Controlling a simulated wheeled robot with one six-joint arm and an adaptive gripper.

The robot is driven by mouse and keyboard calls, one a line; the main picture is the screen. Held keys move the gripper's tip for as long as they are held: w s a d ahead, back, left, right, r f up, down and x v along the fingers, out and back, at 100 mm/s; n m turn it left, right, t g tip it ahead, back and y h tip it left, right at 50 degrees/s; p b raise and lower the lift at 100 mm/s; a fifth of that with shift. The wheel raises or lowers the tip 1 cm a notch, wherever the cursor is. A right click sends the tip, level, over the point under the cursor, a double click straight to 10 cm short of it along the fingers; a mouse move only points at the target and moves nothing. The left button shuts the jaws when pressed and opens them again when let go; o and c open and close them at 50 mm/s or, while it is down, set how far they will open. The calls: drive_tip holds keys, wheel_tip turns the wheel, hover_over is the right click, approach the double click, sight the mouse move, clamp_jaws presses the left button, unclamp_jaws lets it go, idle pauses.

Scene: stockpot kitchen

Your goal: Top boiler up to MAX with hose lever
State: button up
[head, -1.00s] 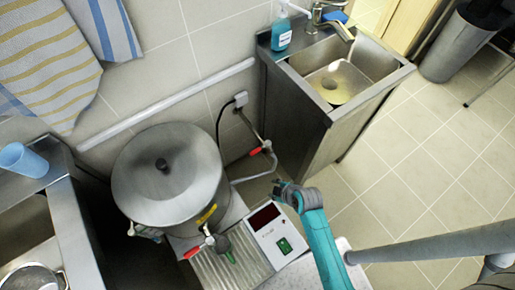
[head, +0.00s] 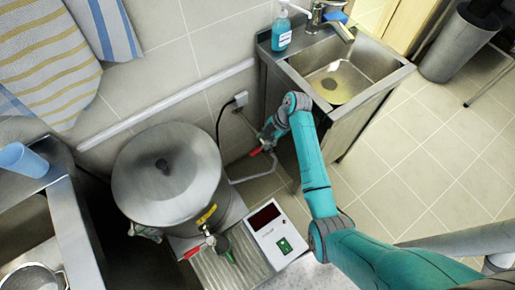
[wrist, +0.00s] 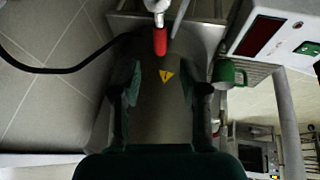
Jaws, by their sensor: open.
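The boiler (head: 168,180) is a lidded steel pot on the left in the head view, with a yellow label on its side. In the wrist view its steel side (wrist: 160,110) fills the middle, with a yellow warning triangle. The red hose lever (head: 255,151) is on a pipe valve right of the boiler; a red lever (wrist: 160,41) also shows at top centre in the wrist view. My gripper (head: 268,133) is just above the hose lever. In the wrist view my gripper (wrist: 160,88) is open and empty, the red lever beyond its fingertips. The water level is hidden under the lid.
A second red-handled tap (head: 191,252) is on the boiler's front, beside a green mug (head: 226,247) on a drip tray. A display box (head: 276,234) stands right of it. A black cable (head: 218,122) runs to the wall outlet. A sink (head: 345,70) stands behind my arm.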

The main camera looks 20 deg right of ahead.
sight(256, 150)
drive_tip(key=shift+x, duration=3.7)
clamp_jaws()
